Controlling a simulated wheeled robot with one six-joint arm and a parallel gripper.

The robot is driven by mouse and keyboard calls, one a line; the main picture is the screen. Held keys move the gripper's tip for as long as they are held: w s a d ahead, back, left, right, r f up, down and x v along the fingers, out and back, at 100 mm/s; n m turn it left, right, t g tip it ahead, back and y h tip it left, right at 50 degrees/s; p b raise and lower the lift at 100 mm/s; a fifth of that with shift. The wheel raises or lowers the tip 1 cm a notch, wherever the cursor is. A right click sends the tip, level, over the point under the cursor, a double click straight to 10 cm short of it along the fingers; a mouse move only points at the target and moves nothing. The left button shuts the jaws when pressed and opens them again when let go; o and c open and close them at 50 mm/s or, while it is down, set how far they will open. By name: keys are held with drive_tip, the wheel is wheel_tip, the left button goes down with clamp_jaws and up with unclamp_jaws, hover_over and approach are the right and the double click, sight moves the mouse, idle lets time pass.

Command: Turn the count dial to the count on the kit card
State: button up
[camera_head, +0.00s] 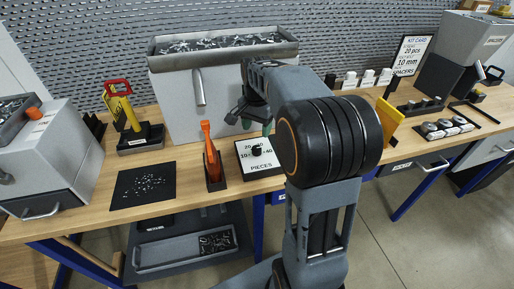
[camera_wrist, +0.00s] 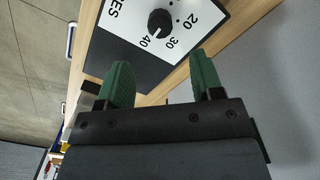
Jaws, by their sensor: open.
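The count dial is a black knob (camera_head: 258,150) on a white plate marked PIECES, lying on the bench. The knob also shows in the wrist view (camera_wrist: 160,21), with 20, 30 and 40 printed around it. A pale mark on it seems to face the 40, but it is small. The kit card (camera_head: 411,54) stands at the back right and reads 20 pcs, 10 mm, spacers. My gripper (camera_head: 252,118) is open and empty, above and apart from the knob. Its green fingertips (camera_wrist: 160,65) show below the knob in the wrist view.
An orange-handled tool (camera_head: 210,151) stands in a dark holder just left of the dial plate. A large grey bin (camera_head: 176,100) of small metal parts stands behind. A black mat (camera_head: 130,201) with small parts lies left. A yellow plate (camera_head: 389,122) stands right of my arm.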

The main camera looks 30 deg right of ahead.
sight(257, 148)
wheel_tip(257, 148, down, 9)
idle(0.4)
drive_tip(key=c, duration=0.9)
